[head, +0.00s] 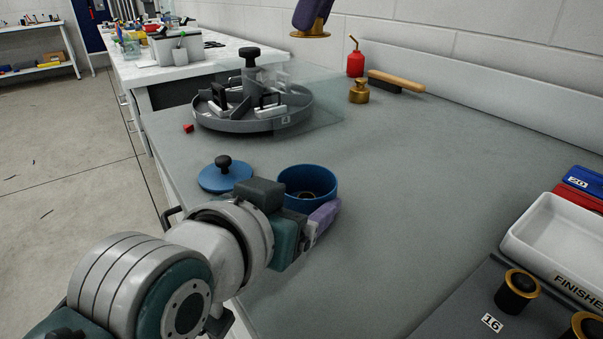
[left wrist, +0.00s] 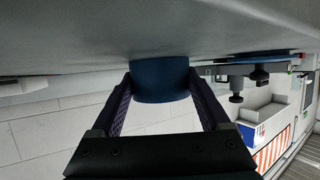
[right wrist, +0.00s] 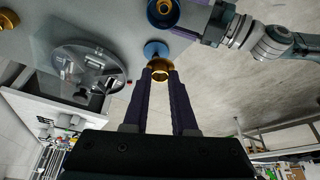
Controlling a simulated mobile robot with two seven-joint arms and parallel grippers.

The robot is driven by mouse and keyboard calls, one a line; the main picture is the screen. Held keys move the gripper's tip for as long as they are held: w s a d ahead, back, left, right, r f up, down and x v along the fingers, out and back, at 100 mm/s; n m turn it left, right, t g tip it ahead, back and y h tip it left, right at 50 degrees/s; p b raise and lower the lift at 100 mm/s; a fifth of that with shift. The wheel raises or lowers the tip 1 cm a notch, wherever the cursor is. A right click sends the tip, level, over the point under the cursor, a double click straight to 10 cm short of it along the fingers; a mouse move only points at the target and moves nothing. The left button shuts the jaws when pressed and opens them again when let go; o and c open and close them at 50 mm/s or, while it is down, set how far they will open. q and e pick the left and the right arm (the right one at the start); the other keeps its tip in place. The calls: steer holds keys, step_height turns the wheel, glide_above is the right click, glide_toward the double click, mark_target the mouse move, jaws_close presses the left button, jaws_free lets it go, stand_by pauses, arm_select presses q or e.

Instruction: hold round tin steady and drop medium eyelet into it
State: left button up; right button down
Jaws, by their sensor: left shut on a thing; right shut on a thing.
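The round tin (head: 307,183) is blue, open-topped and upright on the grey bench, with a brass ring-like piece visible inside. My left gripper (head: 318,214) is shut on the tin; the left wrist view shows the tin (left wrist: 160,82) between its two fingers. My right gripper (head: 313,14), partly cut off by the top edge of the head view, is shut on a brass flanged eyelet (head: 310,34). The eyelet also shows at the fingertips in the right wrist view (right wrist: 160,70). It is held in the air, apart from the tin.
A blue lid with black knob (head: 224,175) lies left of the tin. A white tray (head: 560,240) is at right. The middle bench is clear.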

step_height(320, 180, down, 11)
stand_by(1.3)
steer(key=shift+r, duration=0.1)
steer(key=c, duration=0.6)
jaws_free()
steer(key=shift+c, duration=0.2)
steer(key=v, duration=1.2)
arm_select(q)
steer(key=o, duration=1.2)
steer(key=shift+o, duration=0.2)
